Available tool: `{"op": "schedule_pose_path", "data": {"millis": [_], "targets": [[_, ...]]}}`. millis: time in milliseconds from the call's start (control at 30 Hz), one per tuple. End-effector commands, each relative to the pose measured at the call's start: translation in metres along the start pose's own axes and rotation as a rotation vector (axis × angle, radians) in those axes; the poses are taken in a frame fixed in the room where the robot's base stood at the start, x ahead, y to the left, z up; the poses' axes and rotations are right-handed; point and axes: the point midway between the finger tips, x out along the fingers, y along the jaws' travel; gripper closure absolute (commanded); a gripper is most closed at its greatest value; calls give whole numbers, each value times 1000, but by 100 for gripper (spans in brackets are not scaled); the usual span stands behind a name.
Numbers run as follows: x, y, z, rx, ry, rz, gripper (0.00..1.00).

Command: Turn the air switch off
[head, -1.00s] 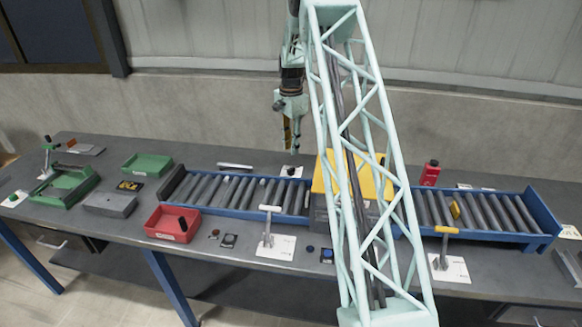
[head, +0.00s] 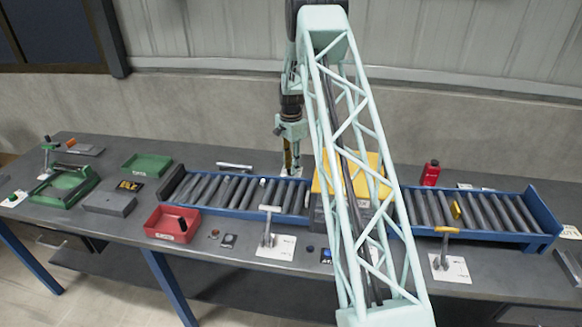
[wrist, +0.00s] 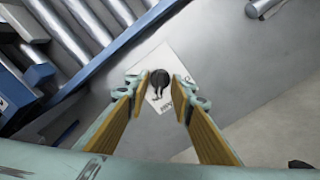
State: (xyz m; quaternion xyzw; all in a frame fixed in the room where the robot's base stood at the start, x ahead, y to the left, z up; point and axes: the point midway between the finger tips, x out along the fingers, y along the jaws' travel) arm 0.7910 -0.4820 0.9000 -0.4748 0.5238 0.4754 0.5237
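The air switch looks to be the small black knob with a pointed lever (wrist: 159,80) on a white plate (wrist: 157,102) in the wrist view. Lettering on the plate is too small to read surely. My gripper (wrist: 158,90) is open, with one finger on each side of the knob in that view. I cannot tell how far the fingertips are above it. In the head view my gripper (head: 291,168) hangs pointing down just over the plate (head: 284,171) behind the roller conveyor, and the knob is hidden there.
The blue-framed roller conveyor (head: 235,194) runs close in front of the switch. A yellow-topped box (head: 327,172) stands to the right, partly behind my arm. A metal bar (head: 234,166) lies to the left. A red bottle (head: 430,173) stands farther right.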

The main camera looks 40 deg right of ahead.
Motion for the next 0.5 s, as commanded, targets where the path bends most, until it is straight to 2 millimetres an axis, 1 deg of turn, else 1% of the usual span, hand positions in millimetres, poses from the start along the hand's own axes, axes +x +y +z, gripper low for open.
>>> {"op": "schedule_pose_path", "data": {"millis": [300,500], "targets": [[0,0,0,0,0,-1,79],[0,0,0,0,0,-1,98]]}}
